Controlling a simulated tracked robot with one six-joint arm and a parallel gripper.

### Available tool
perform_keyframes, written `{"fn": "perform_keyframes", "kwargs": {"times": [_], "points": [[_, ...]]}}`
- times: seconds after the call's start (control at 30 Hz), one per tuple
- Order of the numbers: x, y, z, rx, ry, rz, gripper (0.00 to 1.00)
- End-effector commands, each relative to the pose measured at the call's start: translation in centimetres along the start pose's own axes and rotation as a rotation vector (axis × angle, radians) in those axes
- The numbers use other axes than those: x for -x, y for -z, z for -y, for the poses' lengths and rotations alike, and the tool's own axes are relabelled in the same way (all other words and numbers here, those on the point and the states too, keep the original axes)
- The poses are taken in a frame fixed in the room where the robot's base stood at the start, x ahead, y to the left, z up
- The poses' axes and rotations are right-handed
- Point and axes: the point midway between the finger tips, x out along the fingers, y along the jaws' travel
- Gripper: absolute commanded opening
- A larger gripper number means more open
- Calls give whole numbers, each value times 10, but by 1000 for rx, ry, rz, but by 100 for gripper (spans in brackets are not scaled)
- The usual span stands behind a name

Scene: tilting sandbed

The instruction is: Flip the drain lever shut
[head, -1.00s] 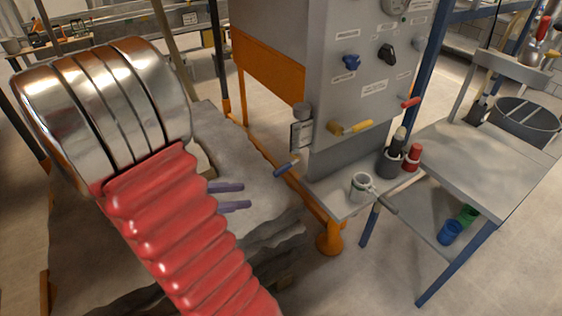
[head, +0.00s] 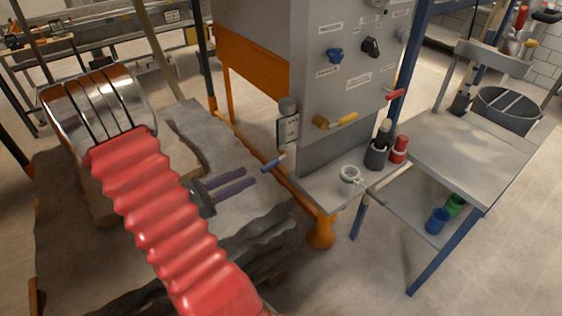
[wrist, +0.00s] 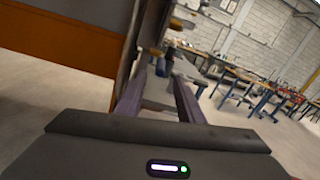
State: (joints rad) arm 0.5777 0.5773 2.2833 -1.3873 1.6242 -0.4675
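Several levers show on the grey panel cabinet (head: 345,60), and their labels are too small to read, so I cannot tell which is the drain lever. A blue-handled lever (head: 273,163) sits low at the cabinet's left corner, pointing down-left. A yellow-handled lever (head: 342,120) and a red-handled lever (head: 394,95) stick out from the front. My gripper (head: 249,176) is open and empty, its two purple fingers apart, their tips just below and left of the blue handle in the head view. In the wrist view the open fingers (wrist: 159,77) point along the cabinet's side.
A grey bench (head: 460,150) stands right. The rough grey sandbed (head: 185,125) lies beneath my arm. An orange post (head: 320,232) supports the ledge's front.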

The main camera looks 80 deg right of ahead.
Motion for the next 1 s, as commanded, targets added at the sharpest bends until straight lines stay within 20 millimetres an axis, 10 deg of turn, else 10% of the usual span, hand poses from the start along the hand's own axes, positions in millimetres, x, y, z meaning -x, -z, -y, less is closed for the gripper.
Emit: {"fn": "perform_keyframes", "kwargs": {"times": [1.0], "points": [[-108, 0, 1, -1, 3, -1, 34]]}}
